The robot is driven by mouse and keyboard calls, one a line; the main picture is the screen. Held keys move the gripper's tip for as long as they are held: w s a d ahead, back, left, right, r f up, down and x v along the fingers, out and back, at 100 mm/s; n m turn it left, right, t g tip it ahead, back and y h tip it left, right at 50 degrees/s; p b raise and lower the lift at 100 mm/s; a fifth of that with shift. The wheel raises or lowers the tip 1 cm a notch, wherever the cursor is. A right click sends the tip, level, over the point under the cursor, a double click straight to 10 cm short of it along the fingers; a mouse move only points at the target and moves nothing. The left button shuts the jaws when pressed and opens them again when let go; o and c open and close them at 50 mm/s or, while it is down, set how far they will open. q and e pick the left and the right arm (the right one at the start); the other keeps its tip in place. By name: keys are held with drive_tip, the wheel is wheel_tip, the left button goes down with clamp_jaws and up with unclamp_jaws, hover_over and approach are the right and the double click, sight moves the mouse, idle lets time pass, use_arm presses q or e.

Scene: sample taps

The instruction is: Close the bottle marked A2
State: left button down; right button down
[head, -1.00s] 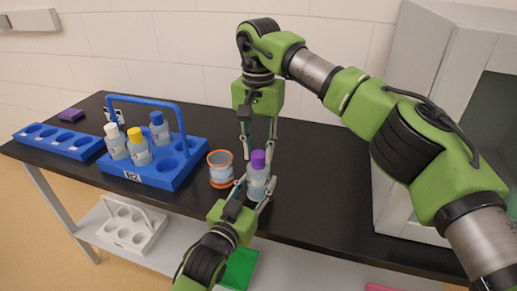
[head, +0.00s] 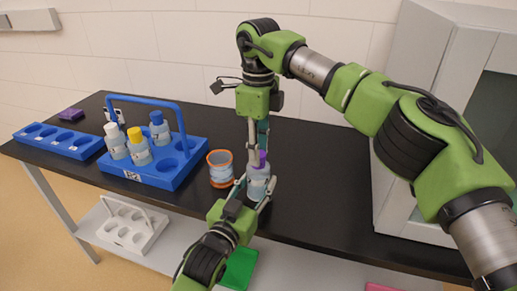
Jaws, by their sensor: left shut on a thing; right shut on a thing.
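A clear bottle (head: 257,183) with a purple cap (head: 262,159) stands upright near the front edge of the black table, just right of an orange-rimmed cup. My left gripper (head: 258,190) comes from below and is shut on the bottle's body. My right gripper (head: 259,152) points down from above and is shut on the purple cap, its fingers partly hiding it. The bottle's marking cannot be read. I cannot tell how tightly the cap sits on the neck.
A blue carrier (head: 150,180) holds white-, yellow- and blue-capped bottles at left. The orange-rimmed cup (head: 221,170) stands close to my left gripper. A blue rack (head: 58,140) lies farther left. A grey cabinet (head: 400,190) is at right. The table behind the bottle is clear.

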drive_tip(key=m, duration=1.9)
drive_tip(key=c, duration=1.6)
unclamp_jaws()
drive_tip(key=shift+r, duration=0.1)
wheel_tip(320, 180, up, 12)
drive_tip(key=shift+f, duration=0.15)
